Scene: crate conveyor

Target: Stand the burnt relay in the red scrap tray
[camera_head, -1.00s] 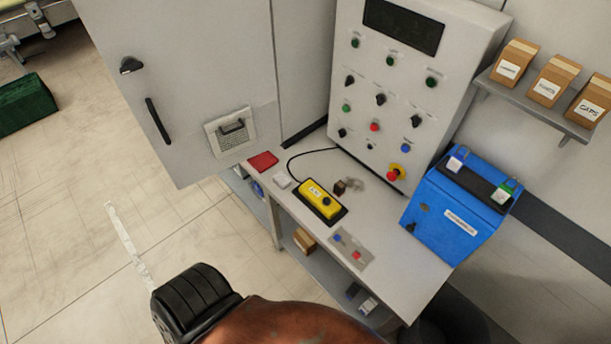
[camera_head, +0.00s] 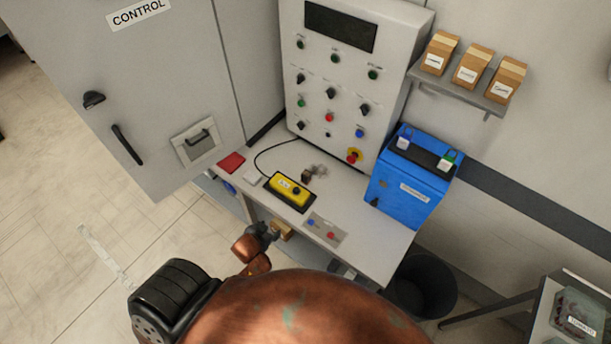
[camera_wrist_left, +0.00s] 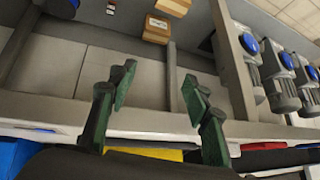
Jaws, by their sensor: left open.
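The burnt relay seems to be the small dark brown block (camera_head: 307,176) on the bench, behind the yellow control pendant; its marks are too small to read. My left gripper (camera_head: 268,231) is at the bench's front left edge, in front of the yellow pendant and apart from relay and tray. In the left wrist view its two green fingers (camera_wrist_left: 158,92) stand wide apart with nothing between them. My right gripper is not in view.
A yellow pendant (camera_head: 291,190) with a cable lies mid-bench. A small plate with blue and red buttons (camera_head: 326,230) is at the front. A blue lockbox (camera_head: 410,190) stands at the right, the control panel (camera_head: 340,90) behind. Brown boxes (camera_wrist_left: 157,27) sit below the bench.

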